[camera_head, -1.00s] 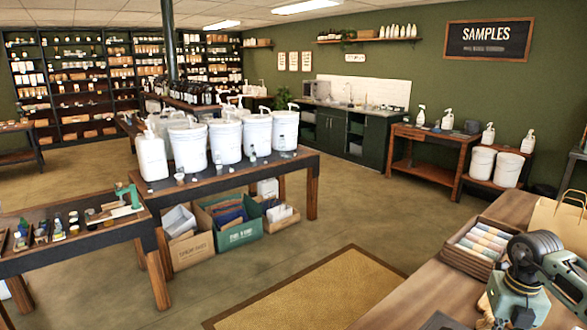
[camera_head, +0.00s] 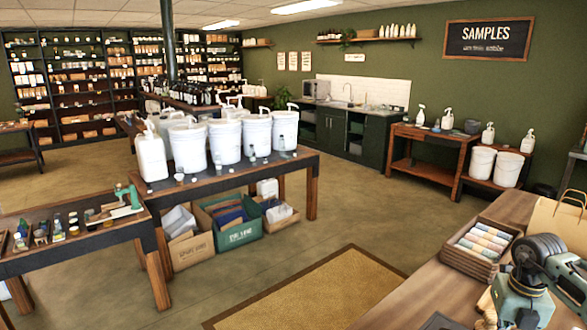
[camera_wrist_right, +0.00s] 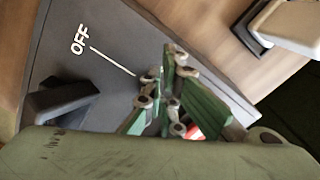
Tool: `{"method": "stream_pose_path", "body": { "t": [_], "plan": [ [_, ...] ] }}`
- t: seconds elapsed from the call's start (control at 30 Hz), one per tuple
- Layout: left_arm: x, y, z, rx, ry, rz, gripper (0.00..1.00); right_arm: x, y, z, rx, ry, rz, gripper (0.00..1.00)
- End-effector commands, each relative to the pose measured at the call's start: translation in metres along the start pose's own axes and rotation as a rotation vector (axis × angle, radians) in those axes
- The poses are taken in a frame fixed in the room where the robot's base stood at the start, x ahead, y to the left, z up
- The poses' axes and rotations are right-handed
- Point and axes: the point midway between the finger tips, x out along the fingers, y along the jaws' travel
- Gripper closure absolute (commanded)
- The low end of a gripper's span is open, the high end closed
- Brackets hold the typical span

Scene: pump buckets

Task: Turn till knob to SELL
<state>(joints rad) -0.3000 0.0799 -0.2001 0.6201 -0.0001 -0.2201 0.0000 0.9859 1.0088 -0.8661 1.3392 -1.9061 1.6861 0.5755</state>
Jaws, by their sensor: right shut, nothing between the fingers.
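In the right wrist view a dark grey till panel (camera_wrist_right: 110,55) carries a white OFF label (camera_wrist_right: 80,40) with a white line running to my right gripper (camera_wrist_right: 158,95). The green fingers are shut, with nothing seen between them. They are over or close to the panel at the line's end; contact cannot be told. The knob itself is hidden or cannot be made out behind the fingers, and no SELL label shows. My left gripper is in neither view.
A black block (camera_wrist_right: 60,102) stands on the panel at left. A beige object (camera_wrist_right: 290,25) is at upper right. In the head view a crate of rolled goods (camera_head: 482,247) and a paper bag (camera_head: 560,225) stand on the wooden counter (camera_head: 395,318) near my right arm.

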Motion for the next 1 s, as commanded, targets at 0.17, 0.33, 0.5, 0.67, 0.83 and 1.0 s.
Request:
{"method": "stream_pose_path", "body": {
  "t": [0.17, 0.33, 0.5, 0.67, 0.83, 1.0],
  "plan": [
    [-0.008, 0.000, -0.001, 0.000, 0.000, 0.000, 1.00, -0.011, 0.000, 0.001, 0.000, -0.003, 0.000, 1.00],
    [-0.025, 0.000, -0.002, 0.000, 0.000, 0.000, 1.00, -0.033, 0.000, 0.001, 0.000, -0.004, 0.001, 1.00],
    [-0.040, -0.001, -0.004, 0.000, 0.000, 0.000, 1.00, -0.053, 0.000, 0.001, 0.001, -0.004, 0.000, 1.00],
    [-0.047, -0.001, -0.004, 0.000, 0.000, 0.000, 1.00, -0.063, 0.000, 0.001, 0.001, -0.003, 0.000, 1.00],
    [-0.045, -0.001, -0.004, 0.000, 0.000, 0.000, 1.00, -0.061, 0.000, 0.001, 0.001, -0.003, 0.000, 1.00],
    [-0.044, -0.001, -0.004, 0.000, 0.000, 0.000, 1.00, -0.061, 0.000, 0.001, 0.002, -0.004, 0.000, 1.00]
  ]
}}
